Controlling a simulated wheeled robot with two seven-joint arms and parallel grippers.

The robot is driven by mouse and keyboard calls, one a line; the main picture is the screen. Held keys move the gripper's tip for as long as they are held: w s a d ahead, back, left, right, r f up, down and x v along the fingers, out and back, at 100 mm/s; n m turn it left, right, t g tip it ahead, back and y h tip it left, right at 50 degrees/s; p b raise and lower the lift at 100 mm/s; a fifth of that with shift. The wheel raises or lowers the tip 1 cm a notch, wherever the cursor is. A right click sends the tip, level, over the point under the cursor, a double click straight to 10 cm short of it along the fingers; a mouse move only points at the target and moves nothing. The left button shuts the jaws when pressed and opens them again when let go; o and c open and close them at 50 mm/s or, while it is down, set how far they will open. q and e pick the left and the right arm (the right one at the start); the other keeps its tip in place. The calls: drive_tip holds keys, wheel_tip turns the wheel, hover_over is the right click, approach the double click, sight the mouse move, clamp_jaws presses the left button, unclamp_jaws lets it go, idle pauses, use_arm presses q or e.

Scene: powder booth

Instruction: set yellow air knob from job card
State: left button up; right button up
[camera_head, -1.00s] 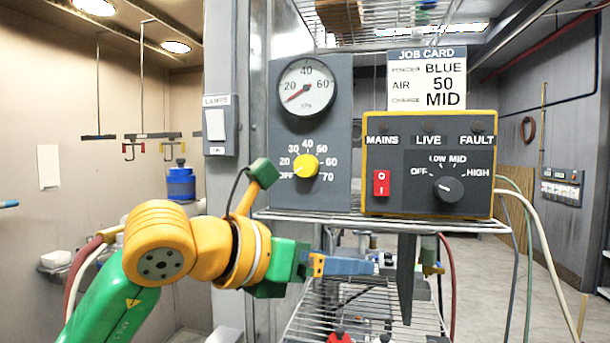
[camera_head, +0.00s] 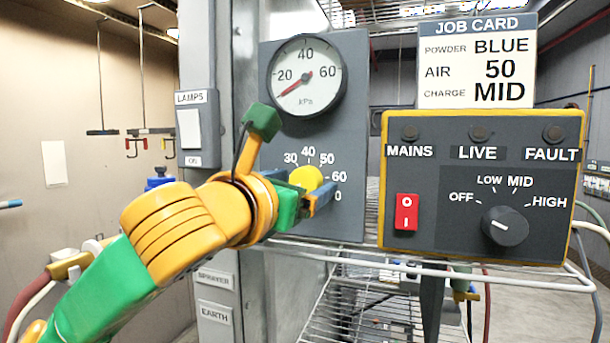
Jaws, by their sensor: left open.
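The yellow air knob (camera_head: 306,177) sits on the grey gauge panel (camera_head: 345,130), below the round pressure gauge (camera_head: 307,76). The gauge needle points to the lower left, below 20. The job card (camera_head: 477,61) reads powder BLUE, air 50, charge MID. My left gripper (camera_head: 317,194) is open, with its fingers at the knob's lower side, overlapping it in the picture. I cannot tell whether they touch it. The gripper hides the knob's lower part, the OFF and 20 marks and part of the 70; the knob's pointer cannot be made out. My right gripper is not in view.
Right of the gauge panel stands a yellow-edged control box (camera_head: 480,187) with a red switch (camera_head: 406,212) and a black charge knob (camera_head: 505,226). A wire shelf (camera_head: 450,272) runs below. A lamps switch (camera_head: 196,128) is on the post at left.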

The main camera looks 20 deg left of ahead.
use_arm(q)
drive_tip(key=shift+s+r, duration=0.1)
drive_tip(key=shift+s, duration=0.2)
drive_tip(key=c, duration=0.7)
clamp_jaws()
